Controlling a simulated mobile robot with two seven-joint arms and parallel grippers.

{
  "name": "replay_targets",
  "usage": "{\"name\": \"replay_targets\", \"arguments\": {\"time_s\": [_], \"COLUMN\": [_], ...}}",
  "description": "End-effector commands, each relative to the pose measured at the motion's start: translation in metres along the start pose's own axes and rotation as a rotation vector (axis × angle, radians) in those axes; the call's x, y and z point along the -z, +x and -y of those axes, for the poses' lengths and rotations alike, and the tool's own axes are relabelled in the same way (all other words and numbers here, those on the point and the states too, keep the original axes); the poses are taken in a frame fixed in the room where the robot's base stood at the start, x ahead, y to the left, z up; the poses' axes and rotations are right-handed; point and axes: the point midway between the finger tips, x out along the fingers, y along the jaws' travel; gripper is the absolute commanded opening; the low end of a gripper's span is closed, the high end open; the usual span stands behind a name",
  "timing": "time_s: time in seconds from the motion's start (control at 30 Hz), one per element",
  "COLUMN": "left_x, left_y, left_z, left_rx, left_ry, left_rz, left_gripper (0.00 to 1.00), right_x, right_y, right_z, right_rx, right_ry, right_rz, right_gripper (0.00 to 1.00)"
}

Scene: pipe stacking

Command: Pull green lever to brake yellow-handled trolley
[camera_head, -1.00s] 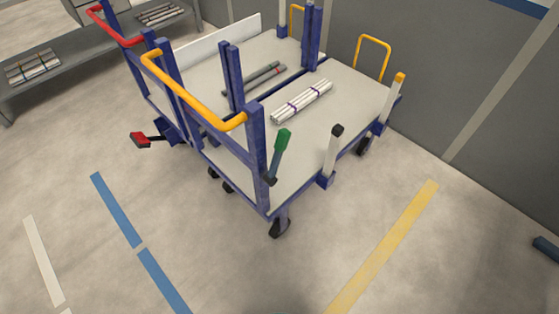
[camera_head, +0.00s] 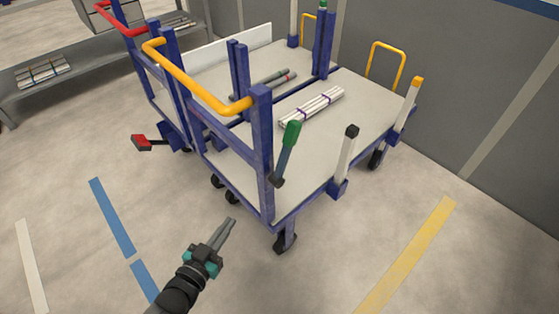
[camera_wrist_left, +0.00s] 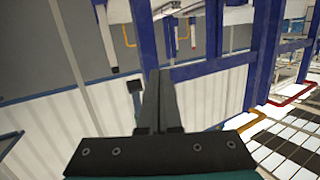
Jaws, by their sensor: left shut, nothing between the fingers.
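The yellow-handled trolley (camera_head: 372,100) has a light deck on a blue frame, with a yellow handle (camera_head: 190,75) at its near left end. The green lever (camera_head: 289,140) has a green grip on a dark shaft. It stands slightly tilted beside the trolley's near corner post. My left gripper (camera_head: 232,222) is in the head view below and left of that corner, apart from the lever. Its fingers are together and hold nothing. In the left wrist view the closed fingers (camera_wrist_left: 158,100) point toward blue posts. My right gripper is not in view.
A bundle of white pipes (camera_head: 312,107) lies on the deck, with dark pipes (camera_head: 265,85) behind. A trolley with a red handle (camera_head: 118,20) and red pedal (camera_head: 141,142) stands at left. A grey shelf (camera_head: 95,75) is behind. Floor with a yellow stripe (camera_head: 405,255) is open in front.

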Motion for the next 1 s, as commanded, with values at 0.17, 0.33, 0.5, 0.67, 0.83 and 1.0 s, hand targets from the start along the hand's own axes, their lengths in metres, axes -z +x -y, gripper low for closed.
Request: {"name": "replay_targets", "arguments": {"time_s": [0.17,0.33,0.5,0.67,0.83,1.0], "left_x": [0.079,0.129,0.150,0.153,0.153,0.159], "left_y": [0.013,0.003,-0.005,-0.006,-0.005,0.002], "left_z": [-0.018,-0.034,-0.041,-0.042,-0.042,-0.044], "left_rx": [-0.118,-0.205,-0.244,-0.248,-0.247,-0.247], "left_ry": [0.008,0.003,-0.003,-0.003,-0.003,-0.002], "left_rz": [-0.338,-0.536,-0.617,-0.625,-0.623,-0.627], "left_gripper": [0.00,0.00,0.00,0.00,0.00,0.00], "right_x": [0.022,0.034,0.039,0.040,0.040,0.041], "right_y": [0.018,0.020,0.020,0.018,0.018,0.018], "right_z": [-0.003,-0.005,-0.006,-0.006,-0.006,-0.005], "right_rx": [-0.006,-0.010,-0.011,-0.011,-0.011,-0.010], "right_ry": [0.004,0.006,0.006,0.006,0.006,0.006], "right_rz": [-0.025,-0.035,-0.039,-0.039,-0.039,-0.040], "right_gripper": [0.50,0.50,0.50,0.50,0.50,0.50]}}
